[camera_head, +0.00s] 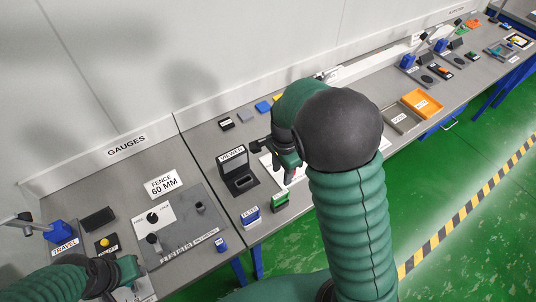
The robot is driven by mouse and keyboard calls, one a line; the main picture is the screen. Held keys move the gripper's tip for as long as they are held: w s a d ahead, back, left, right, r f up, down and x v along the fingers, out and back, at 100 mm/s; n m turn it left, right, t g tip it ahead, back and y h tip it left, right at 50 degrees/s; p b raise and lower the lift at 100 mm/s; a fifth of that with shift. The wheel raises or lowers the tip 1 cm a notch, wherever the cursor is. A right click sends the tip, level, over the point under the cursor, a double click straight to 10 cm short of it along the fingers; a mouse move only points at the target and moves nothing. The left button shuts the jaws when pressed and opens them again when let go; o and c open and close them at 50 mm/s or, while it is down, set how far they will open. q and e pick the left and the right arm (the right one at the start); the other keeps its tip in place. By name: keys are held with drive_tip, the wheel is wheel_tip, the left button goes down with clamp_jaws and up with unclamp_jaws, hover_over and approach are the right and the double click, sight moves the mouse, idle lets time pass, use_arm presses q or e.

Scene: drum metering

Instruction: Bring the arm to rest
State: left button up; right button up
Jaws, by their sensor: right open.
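My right arm is green and ribbed with a black rounded joint. It rises from the bottom and bends over the grey bench (210,135). My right gripper (287,158) hangs over the bench just right of the black VIEWER stand (236,170). It is open, and I see nothing held in it. My arm hides part of the bench behind it. My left gripper (128,270) is low at the lower left, by the front of the GAUGES section. Its fingers are too unclear to tell open from shut.
Blue (251,216) and green (280,202) blocks sit near the front edge. An orange tray (422,104) is farther right. Green floor lies in front.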

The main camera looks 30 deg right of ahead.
drive_tip(key=s+a+f+n+t+b, duration=0.1)
drive_tip(key=s+a+f+n+b, duration=0.1)
drive_tip(key=n, duration=0.6)
drive_tip(key=s+a+f+n+t+b, duration=0.1)
drive_tip(key=s+a+f+n+b, duration=0.2)
drive_tip(key=s+n, duration=0.4)
drive_tip(key=shift+a+n+t+b, duration=0.3)
drive_tip(key=shift+a+n+b, duration=0.55)
drive_tip(key=shift+a+n, duration=0.3)
drive_tip(key=shift+s+a, duration=0.1)
drive_tip(key=shift+s, duration=0.1)
drive_tip(key=shift+w, duration=0.1)
